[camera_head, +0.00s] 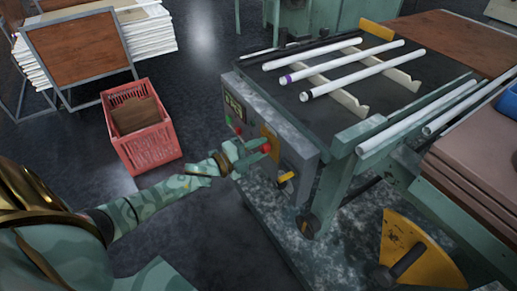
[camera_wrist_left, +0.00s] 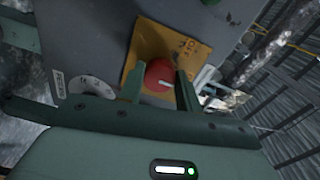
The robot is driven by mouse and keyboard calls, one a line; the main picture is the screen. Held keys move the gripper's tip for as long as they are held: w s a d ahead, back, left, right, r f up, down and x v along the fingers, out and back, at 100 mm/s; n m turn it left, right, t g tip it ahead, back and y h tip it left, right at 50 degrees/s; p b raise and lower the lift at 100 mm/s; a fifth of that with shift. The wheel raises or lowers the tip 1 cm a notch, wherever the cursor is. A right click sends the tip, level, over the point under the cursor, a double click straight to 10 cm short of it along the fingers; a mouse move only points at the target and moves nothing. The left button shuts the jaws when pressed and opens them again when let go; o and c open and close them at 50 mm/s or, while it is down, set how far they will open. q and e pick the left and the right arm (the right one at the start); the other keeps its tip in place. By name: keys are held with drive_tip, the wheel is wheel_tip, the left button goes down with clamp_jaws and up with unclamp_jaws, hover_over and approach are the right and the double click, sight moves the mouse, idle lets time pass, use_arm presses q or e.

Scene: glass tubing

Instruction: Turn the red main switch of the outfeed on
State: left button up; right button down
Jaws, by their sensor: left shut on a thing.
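The red main switch (camera_wrist_left: 159,75) sits on a yellow plate (camera_wrist_left: 185,44) on the grey control panel in the left wrist view. It is a round red knob with a light pointer line. The left gripper also shows in the head view (camera_head: 252,153) in front of the panel. My right gripper is not in view.
The outfeed table (camera_head: 430,88) carries several glass tubes (camera_head: 345,68) on notched rails. A yellow-handled switch (camera_head: 286,177) sits low on the panel. A red crate (camera_head: 146,160) stands on the floor at left. A dial (camera_wrist_left: 88,88) is left of the knob in the wrist view.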

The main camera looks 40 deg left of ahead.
use_arm(q)
drive_tip(key=shift+f, duration=0.15)
drive_tip(key=o, duration=1)
drive_tip(key=shift+s, duration=0.1)
drive_tip(key=p+v, duration=0.3)
drive_tip(key=v, duration=1.3)
drive_tip(key=shift+s+a, duration=0.1)
